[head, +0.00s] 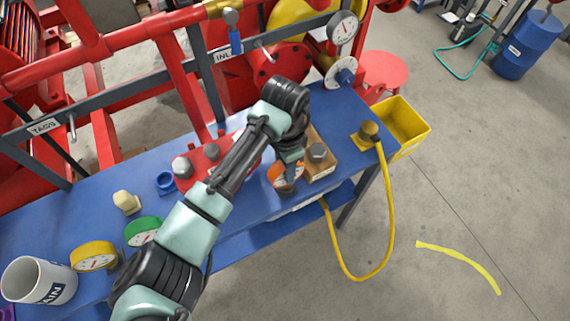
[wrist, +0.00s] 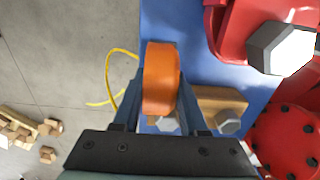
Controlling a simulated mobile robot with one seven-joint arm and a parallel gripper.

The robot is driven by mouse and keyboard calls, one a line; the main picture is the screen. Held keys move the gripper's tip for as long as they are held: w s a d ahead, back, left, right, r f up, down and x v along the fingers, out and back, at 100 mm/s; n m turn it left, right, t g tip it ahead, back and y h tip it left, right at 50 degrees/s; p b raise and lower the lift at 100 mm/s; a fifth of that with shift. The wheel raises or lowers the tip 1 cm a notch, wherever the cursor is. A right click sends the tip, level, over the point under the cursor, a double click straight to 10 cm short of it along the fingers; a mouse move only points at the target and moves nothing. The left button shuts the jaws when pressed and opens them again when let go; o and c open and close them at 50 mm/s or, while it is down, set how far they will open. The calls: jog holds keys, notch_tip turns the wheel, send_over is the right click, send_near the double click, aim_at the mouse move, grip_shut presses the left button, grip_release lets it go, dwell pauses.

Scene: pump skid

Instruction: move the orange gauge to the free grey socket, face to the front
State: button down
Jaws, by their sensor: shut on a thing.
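The orange gauge (head: 284,178) is between the fingers of my gripper (head: 290,160), near the front edge of the blue bench. Its white face shows partly in the head view. In the wrist view the orange gauge (wrist: 161,78) shows its rim, upright between the two fingers of my gripper (wrist: 159,105), with the face out of sight. A brass-coloured stem shows below it. I cannot tell whether the stem touches anything. I cannot pick out a free grey socket; my arm hides part of the bench.
A wooden block (head: 322,163) with a grey hex nut stands just right of the gauge. A yellow bin (head: 402,124) is right.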

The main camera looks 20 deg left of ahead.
jog(key=shift+f, duration=0.65)
jog(key=shift+c, duration=1.8)
grip_release()
jog(key=shift+b, duration=0.3)
notch_tip(320, 180, up, 13)
jog(key=shift+r, duration=0.1)
